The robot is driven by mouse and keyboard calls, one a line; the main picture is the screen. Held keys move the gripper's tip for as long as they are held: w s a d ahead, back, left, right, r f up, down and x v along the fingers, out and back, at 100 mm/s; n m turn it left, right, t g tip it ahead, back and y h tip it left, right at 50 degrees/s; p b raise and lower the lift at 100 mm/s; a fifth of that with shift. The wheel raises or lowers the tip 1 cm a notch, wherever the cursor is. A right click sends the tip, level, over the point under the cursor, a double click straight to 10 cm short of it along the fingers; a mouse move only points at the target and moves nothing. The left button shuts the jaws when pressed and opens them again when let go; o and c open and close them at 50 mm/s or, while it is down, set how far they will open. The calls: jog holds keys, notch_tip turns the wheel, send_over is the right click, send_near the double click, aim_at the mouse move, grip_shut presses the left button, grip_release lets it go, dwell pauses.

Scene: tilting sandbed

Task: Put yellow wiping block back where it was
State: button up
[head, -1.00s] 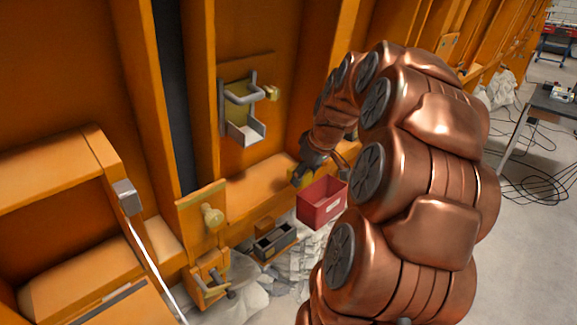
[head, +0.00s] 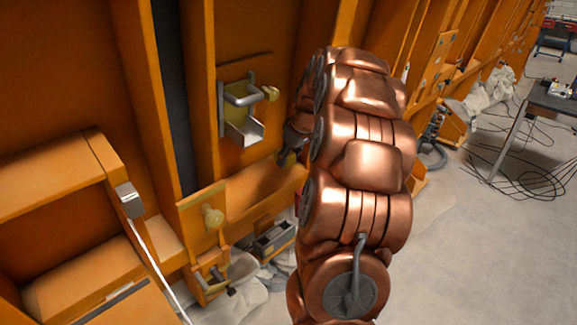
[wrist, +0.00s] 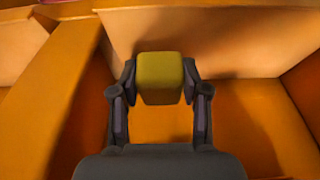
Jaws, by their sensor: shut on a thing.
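The yellow wiping block (wrist: 160,78) is held between the two fingers of my gripper (wrist: 159,82) in the wrist view. Orange metal surfaces lie beyond it. In the head view my gripper (head: 289,157) is in front of the orange wall, below and right of a grey metal bracket (head: 241,127). The block is mostly hidden there by the gripper and my arm. I cannot tell whether the block touches any surface.
A dark two-slot holder (head: 274,239) sits low beside white rubble. A red box (head: 298,202) is almost wholly hidden behind my arm. Open floor (head: 460,250) lies to the right.

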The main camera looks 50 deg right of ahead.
aim_at(289, 165)
jog(key=shift+w+f+p, duration=0.15)
jog(key=shift+f+p, duration=0.3)
jog(key=shift+f, duration=1.35)
jog(key=shift+f, duration=0.15)
jog(key=o, duration=1.1)
jog(key=shift+d+r, duration=0.1)
jog(key=shift+r, duration=0.3)
jog(key=b+v, duration=0.1)
jog(key=v, duration=1)
jog(key=shift+r+b, duration=0.25)
jog(key=shift+b, duration=0.15)
